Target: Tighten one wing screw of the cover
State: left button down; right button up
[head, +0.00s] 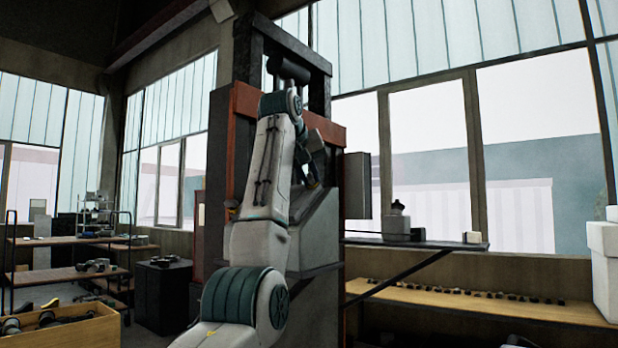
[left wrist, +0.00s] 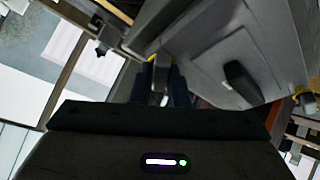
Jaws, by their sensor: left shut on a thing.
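The grey cover (head: 317,222) sits on the front of a tall machine in the head view, partly behind my left arm. In the left wrist view the cover (left wrist: 212,60) fills the upper right, with a dark handle (left wrist: 240,82) on it. My left gripper (left wrist: 160,78) is shut at the cover's edge on a wing screw, whose yellow part (left wrist: 151,58) shows just beyond the fingertips. The fingers hide most of it. In the head view the gripper (head: 314,180) is small and dark against the cover. Another yellow wing screw (left wrist: 305,100) shows at the cover's other side.
The machine has a dark post frame and a red crossbeam (head: 325,128). A shelf (head: 425,243) with a dark bottle (head: 397,208) juts out at right, above a long wooden bench (head: 490,305) holding small parts. A wooden crate (head: 75,335) stands at lower left.

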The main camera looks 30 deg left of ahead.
pick_arm(q)
jog(key=shift+f, duration=0.25)
jog(key=shift+m, duration=0.6)
jog(key=m, duration=0.2)
jog(key=m+h, duration=0.1)
jog(key=shift+m+t+h, duration=0.3)
jog(key=shift+m, duration=0.1)
jog(key=m+h+p, duration=0.1)
jog(key=m, duration=0.2)
jog(key=shift+w+r, duration=0.1)
jog(key=shift+r, duration=0.05)
jog(key=shift+m+h, duration=0.4)
jog(key=shift+m, duration=0.7)
